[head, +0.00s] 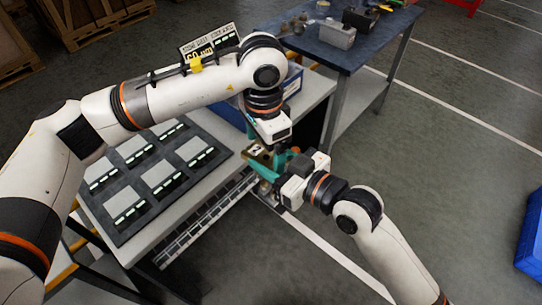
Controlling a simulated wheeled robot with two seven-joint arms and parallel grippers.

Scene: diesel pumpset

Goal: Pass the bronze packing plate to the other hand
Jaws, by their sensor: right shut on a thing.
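The bronze packing plate (256,154) is a small brass-coloured piece with a black-and-white mark, in the air near the front right corner of the grey bench. My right gripper (264,171) reaches in from the lower right and its teal fingers are shut on the plate. My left gripper (268,149) points down from above, with its teal fingers close beside the plate. The two grippers crowd together, so I cannot tell whether the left fingers touch the plate or how far apart they are.
A dark tray (152,222) with several light panels lies on the grey bench at left. A blue bin (293,82) stands behind my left gripper. A dark workbench (345,54) with metal parts is at the back. The floor at right is open, with a blue crate (532,240) at the edge.

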